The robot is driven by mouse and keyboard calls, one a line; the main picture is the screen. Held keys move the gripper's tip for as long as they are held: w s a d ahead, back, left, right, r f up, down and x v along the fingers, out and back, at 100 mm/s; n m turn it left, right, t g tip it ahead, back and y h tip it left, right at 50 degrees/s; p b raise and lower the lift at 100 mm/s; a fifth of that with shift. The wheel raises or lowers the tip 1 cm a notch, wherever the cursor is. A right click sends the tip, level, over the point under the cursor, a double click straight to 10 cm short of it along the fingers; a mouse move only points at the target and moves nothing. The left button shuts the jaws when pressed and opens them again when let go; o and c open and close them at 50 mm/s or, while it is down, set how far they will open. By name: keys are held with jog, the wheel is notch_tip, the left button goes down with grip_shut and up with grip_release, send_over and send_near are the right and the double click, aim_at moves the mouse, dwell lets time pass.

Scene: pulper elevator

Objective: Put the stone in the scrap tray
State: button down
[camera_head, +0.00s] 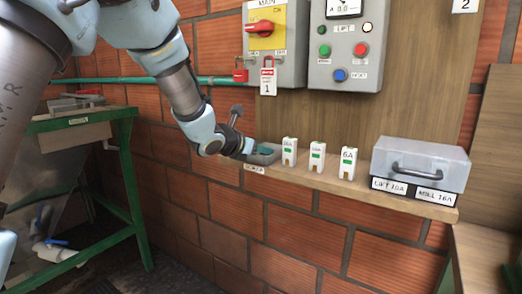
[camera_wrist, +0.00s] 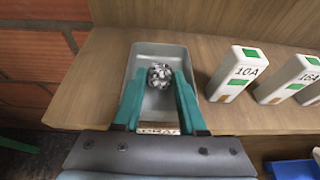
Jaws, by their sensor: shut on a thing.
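The stone (camera_wrist: 160,76) is a small grey, faceted lump between the tips of my gripper (camera_wrist: 160,82), whose teal fingers are shut on it. The scrap tray (camera_wrist: 146,48) is a shallow grey open box on the wooden shelf, and the stone lies within its outline in the wrist view. I cannot tell whether the stone touches the tray's floor. In the head view my gripper (camera_head: 250,148) reaches to the tray (camera_head: 272,150) at the shelf's left end, and the stone is hidden there.
White breakers (camera_head: 289,151) stand right of the tray, marked 10A, 16A and 6A. A grey box (camera_head: 420,163) with a handle stands further right on the shelf (camera_head: 330,180). Control boxes (camera_head: 348,45) hang above. A green bench (camera_head: 75,120) is at left.

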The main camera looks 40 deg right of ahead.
jog(key=shift+f, duration=0.1)
jog(key=c, duration=0.8)
grip_release()
jog(key=shift+o, duration=0.2)
jog(key=shift+a+r, duration=0.15)
jog(key=shift+r, duration=0.05)
jog(key=b+v, duration=0.2)
jog(key=v, duration=0.9)
jog(key=shift+a, duration=0.35)
jog(key=shift+s, duration=0.1)
